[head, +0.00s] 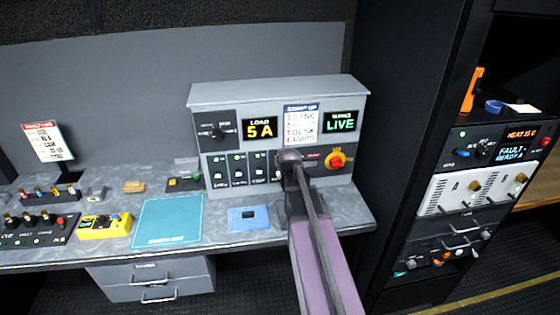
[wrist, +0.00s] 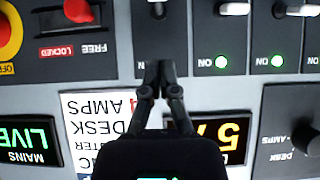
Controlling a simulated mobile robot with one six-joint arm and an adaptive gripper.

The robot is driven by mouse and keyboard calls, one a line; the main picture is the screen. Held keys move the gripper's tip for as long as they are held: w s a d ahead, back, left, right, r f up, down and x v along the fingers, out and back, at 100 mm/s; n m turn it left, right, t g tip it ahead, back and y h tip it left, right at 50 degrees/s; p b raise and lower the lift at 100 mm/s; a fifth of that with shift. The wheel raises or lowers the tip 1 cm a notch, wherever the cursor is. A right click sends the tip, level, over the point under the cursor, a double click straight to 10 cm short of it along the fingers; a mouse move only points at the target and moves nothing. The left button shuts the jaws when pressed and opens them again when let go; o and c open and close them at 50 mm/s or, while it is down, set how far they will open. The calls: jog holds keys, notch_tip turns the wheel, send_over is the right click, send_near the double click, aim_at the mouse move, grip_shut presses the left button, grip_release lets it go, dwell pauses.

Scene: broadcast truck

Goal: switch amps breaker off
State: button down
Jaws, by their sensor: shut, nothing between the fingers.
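A row of breakers (head: 238,170) sits on the lower front of the grey power panel. In the wrist view, which is upside down, a breaker lever (wrist: 157,9) is at the top edge in line with my fingers. Two pale levers (wrist: 233,8) beside it have green lights marked ON. The breakers' name labels are not readable, so I cannot tell which one is amps. The order card (head: 301,125) lists amps as 4. My gripper (wrist: 158,74) is shut and empty, close to the panel face. It hides the marking and light of the breaker in line with it.
A red and yellow knob (head: 335,160) is right of my gripper. A red switch (wrist: 78,10) marked LOCKED and FREE is close by. The load display (head: 259,129) reads 5 A; the mains display (head: 340,121) reads LIVE. A dark rack (head: 420,120) stands at right.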

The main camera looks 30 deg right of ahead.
jog(key=s+f+p+v, duration=0.1)
jog(key=p+v, duration=0.2)
jog(key=v, duration=0.6)
jog(key=shift+s+a+f, duration=0.2)
jog(key=shift+f, duration=0.05)
jog(key=s+a+f+n+g+y+b, duration=0.1)
jog(key=s+a+f+g, duration=0.3)
jog(key=s+a, duration=0.3)
jog(key=s+a+f+n+g+y+b, duration=0.1)
jog(key=s+a+f+g, duration=0.4)
jog(key=a, duration=1)
jog(key=s+n+g+y, duration=0.1)
jog(key=s, duration=0.1)
jog(key=shift+s+f, duration=0.3)
jog(key=shift+s, duration=0.1)
dwell(0.7)
